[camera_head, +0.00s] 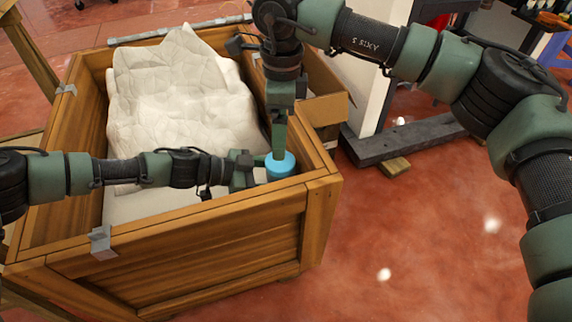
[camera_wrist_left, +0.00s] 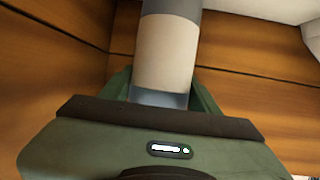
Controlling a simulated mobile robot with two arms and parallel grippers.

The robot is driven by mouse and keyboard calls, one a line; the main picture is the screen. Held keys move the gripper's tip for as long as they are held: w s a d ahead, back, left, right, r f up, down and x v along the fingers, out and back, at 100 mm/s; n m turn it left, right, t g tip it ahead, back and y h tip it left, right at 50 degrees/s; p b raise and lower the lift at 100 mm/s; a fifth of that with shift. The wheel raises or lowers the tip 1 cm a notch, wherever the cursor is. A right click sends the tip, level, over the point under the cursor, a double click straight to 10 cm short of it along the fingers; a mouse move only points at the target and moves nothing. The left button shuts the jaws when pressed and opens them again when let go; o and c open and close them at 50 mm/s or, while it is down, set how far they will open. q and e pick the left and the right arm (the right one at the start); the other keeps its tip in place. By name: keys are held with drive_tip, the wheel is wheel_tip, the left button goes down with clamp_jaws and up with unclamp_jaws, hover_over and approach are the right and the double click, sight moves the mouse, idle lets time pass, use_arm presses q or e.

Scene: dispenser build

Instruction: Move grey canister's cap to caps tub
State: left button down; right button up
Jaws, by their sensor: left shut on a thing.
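My left gripper (camera_head: 258,172) reaches into the near right corner of the wooden crate. In the left wrist view (camera_wrist_left: 160,98) it is shut on the canister (camera_wrist_left: 168,50), a cylinder with a grey end and a pale beige band. I cannot make out a caps tub.
The wooden crate (camera_head: 190,225) has high walls around both grippers. Crumpled white sheeting (camera_head: 165,85) fills much of it. An open cardboard box (camera_head: 328,108) stands at the crate's right side. The red floor (camera_head: 420,230) at right is mostly clear.

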sight(272, 162)
drive_tip(key=w+d+r+n+g+y, duration=0.1)
drive_tip(key=d+r+n+y, duration=0.2)
drive_tip(key=d+n+y, duration=0.1)
drive_tip(key=x, duration=1.2)
drive_tip(key=shift+w+d, duration=0.1)
drive_tip(key=shift+r, duration=0.1)
drive_tip(key=c, duration=1.7)
drive_tip(key=shift+o, duration=0.2)
drive_tip(key=shift+r, duration=0.15)
drive_tip(key=shift+r, duration=0.95)
